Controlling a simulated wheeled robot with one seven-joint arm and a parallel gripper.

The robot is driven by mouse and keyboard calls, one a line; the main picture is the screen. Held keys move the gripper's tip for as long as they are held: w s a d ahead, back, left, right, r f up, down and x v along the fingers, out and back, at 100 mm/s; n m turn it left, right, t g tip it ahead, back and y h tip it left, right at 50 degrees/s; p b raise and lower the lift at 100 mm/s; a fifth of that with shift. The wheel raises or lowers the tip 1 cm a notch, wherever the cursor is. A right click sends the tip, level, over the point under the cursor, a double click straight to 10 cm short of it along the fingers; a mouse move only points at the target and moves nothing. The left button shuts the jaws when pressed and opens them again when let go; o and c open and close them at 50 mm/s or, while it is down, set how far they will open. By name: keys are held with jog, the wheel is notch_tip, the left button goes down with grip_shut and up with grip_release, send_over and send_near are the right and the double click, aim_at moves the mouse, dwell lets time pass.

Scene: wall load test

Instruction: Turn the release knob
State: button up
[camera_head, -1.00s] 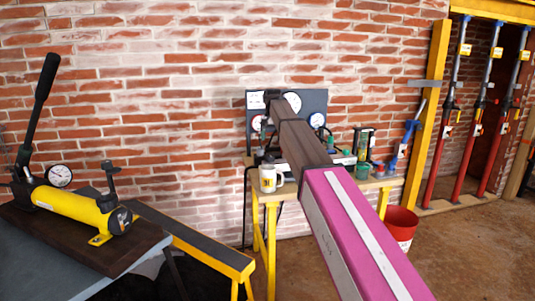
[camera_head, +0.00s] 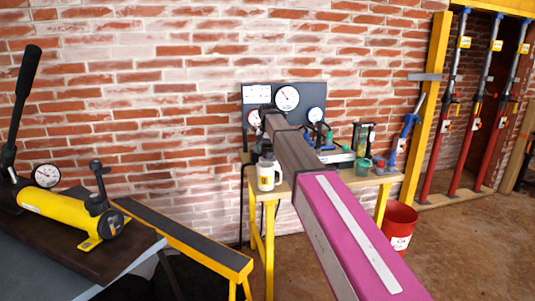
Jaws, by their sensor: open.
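A yellow hand pump (camera_head: 62,205) lies on a dark board at the left, with a long black lever and a white dial gauge (camera_head: 46,176). A black upright knob (camera_head: 97,168) stands on the pump's right end; I cannot tell for sure that it is the release knob. My magenta and brown arm reaches away toward the back bench.
A yellow trestle (camera_head: 185,240) stands between pump and bench. Red props line the right.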

jog(key=shift+f, duration=0.65)
jog(key=c, duration=0.9)
